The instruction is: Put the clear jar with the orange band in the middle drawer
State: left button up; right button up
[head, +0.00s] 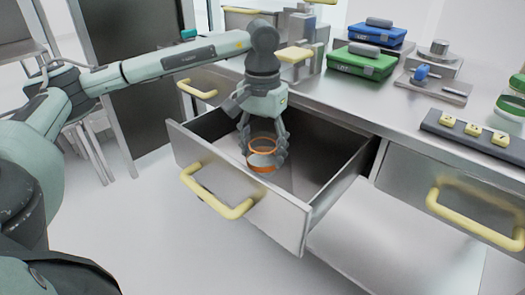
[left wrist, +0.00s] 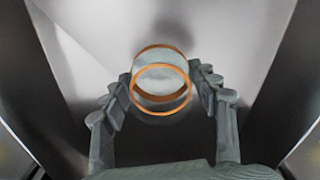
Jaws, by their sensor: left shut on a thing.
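The clear jar with the orange band (head: 262,162) is between the fingers of my left gripper (head: 264,150), inside the open middle drawer (head: 300,215). The left gripper points down and is shut on the jar. In the left wrist view the jar (left wrist: 160,82) sits between the two fingertips (left wrist: 160,88), with orange rings at both ends. I cannot tell whether the jar touches the drawer floor. The drawer is pulled out, with a yellow handle (head: 222,205) on its front. My right gripper is not in view.
The drawer looks otherwise empty. On the counter (head: 350,97) above stand a green case (head: 362,62), a blue case (head: 377,34), a metal scale-like device (head: 438,65) and a dark strip with yellow pieces (head: 472,130). A shut drawer with a yellow handle (head: 470,215) is at right.

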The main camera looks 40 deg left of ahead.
pick_arm(q)
jog(key=shift+f, duration=0.2)
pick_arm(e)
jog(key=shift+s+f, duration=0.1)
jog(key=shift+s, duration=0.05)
pick_arm(q)
jog(key=shift+f, duration=0.15)
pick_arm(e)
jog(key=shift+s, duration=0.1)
pick_arm(q)
jog(key=o, duration=1.3)
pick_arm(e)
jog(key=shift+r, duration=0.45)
